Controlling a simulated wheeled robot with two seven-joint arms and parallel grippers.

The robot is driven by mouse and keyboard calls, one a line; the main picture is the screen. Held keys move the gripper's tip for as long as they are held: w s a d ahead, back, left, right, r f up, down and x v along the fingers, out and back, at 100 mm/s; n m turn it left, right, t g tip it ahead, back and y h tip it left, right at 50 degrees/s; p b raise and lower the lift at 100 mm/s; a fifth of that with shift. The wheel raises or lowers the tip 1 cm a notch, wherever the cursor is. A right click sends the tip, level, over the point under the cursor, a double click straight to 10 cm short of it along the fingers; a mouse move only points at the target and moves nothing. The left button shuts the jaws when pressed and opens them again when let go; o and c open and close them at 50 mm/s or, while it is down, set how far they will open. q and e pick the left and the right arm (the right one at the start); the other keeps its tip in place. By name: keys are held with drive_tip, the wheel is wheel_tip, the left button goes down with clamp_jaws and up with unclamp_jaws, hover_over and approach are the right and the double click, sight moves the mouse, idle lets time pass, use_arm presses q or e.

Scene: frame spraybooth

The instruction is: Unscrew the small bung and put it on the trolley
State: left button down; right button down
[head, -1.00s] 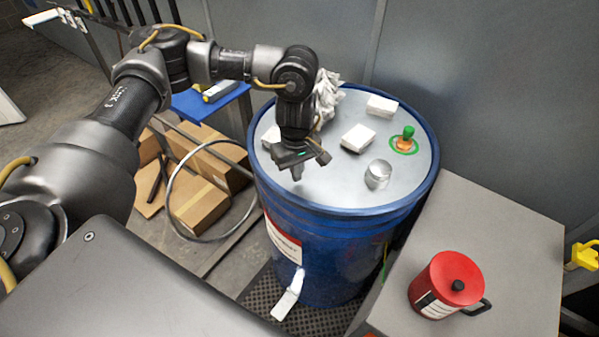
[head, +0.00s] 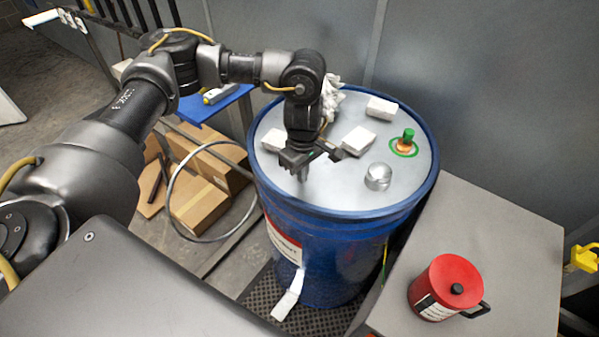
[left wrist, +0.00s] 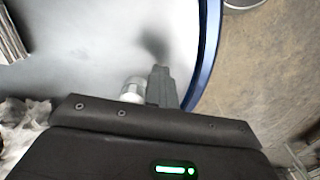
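My left gripper (head: 310,160) hangs over the near left part of the drum's grey lid (head: 335,190). In the left wrist view one dark finger (left wrist: 165,88) shows above the lid, and a small silvery cylinder (left wrist: 133,90), perhaps the small bung, is right beside it. I cannot tell whether it is gripped or lies below, as the second finger is not clear. A green-topped orange fitting (head: 405,145) stands in a green ring at the lid's right. A blue-topped stand (head: 205,107), possibly the trolley, is behind left. My right gripper is not in view.
White blocks (head: 382,108), a crumpled white rag (head: 332,98) and a shiny round metal piece (head: 378,177) crowd the lid. A red can (head: 446,287) stands on the grey bench (head: 500,240). Cardboard boxes (head: 205,205) and a hoop lie left of the blue drum (head: 325,260).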

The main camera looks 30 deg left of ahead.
use_arm(q)
drive_tip(key=shift+w+d+n, duration=0.25)
drive_tip(key=shift+d+n, duration=0.05)
drive_tip(key=shift+n, duration=0.6)
drive_tip(key=shift+w+d+r+n+p, duration=0.15)
drive_tip(key=shift+w+d+n+p, duration=0.2)
drive_tip(key=shift+n, duration=0.45)
drive_tip(key=n, duration=0.1)
drive_tip(key=w+n, duration=0.1)
drive_tip(key=shift+w+d+n+p, duration=0.1)
drive_tip(key=shift+d+n+p, duration=0.15)
drive_tip(key=shift+n+p, duration=0.15)
drive_tip(key=shift+w+n, duration=0.4)
drive_tip(key=shift+n, duration=0.6)
drive_tip(key=w+n+p, duration=0.1)
drive_tip(key=n, duration=0.1)
drive_tip(key=shift+w+d+n, duration=0.1)
drive_tip(key=shift+w+n, duration=0.05)
drive_tip(key=shift+n, duration=0.15)
